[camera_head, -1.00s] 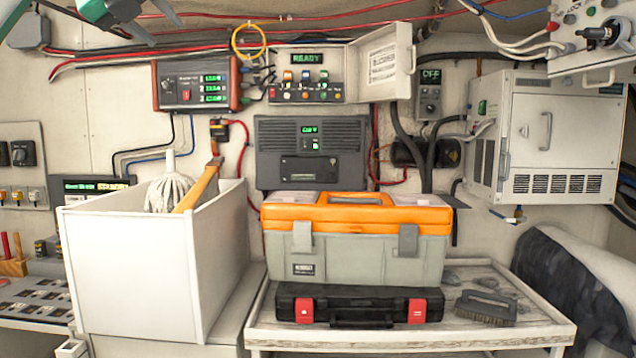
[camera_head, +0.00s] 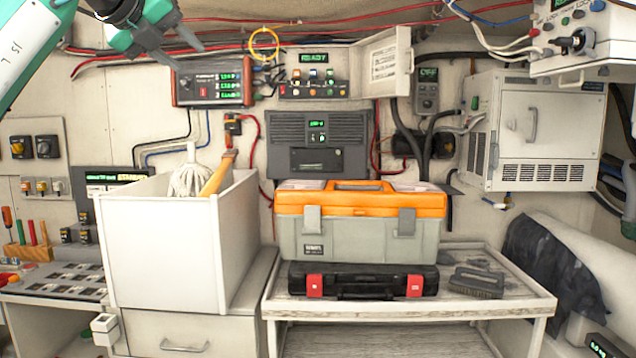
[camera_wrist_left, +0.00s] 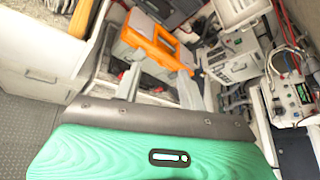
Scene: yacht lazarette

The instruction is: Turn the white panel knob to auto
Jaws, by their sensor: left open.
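A white panel (camera_head: 590,25) at the top right carries a black knob (camera_head: 577,43) with small printed labels I cannot read. A grey box (camera_head: 427,92) on the back wall has a dial and a green OFF display. I cannot tell from the labels which knob has an auto position. My left gripper (camera_head: 172,42) is open and empty at the top left, far from the top-right panel. In the left wrist view, my green and grey arm parts fill the bottom. My right gripper is not in view.
An orange-lidded toolbox (camera_head: 360,235) stands on a black case (camera_head: 360,282) on a wooden cart (camera_head: 480,318). A white bin (camera_head: 155,255) holds a mop. A white cabinet (camera_head: 530,130) hangs at right. Cables run along the wall.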

